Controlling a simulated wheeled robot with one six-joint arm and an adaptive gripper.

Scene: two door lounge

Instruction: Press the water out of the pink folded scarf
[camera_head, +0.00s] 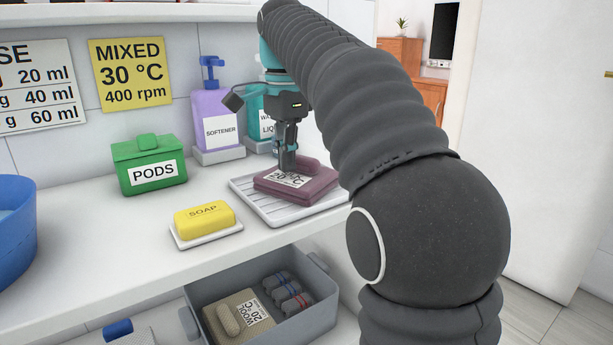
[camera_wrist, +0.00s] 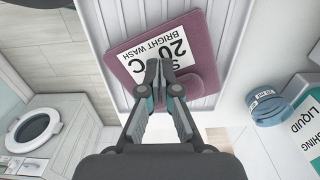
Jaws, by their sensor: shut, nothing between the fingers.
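The pink folded scarf (camera_head: 296,184) lies flat on a white ridged tray (camera_head: 252,202) on the counter. In the wrist view the scarf (camera_wrist: 205,35) carries a white label reading "BRIGHT WASH 20 °C", partly covered by my fingers. My gripper (camera_head: 287,167) is shut and empty, pointing down over the scarf. In the wrist view its fingertips (camera_wrist: 161,66) are together over the label's lower edge. I cannot tell whether the tips touch the cloth. No water shows on the tray (camera_wrist: 88,20).
Yellow soap (camera_head: 204,216) on a dish and a green pods box (camera_head: 149,165) stand left of the tray. A softener bottle (camera_head: 219,120) and a teal bottle (camera_head: 258,112) stand behind. Below, an open drawer (camera_head: 262,325) holds folded woollens. A blue basin (camera_head: 15,225) is far left.

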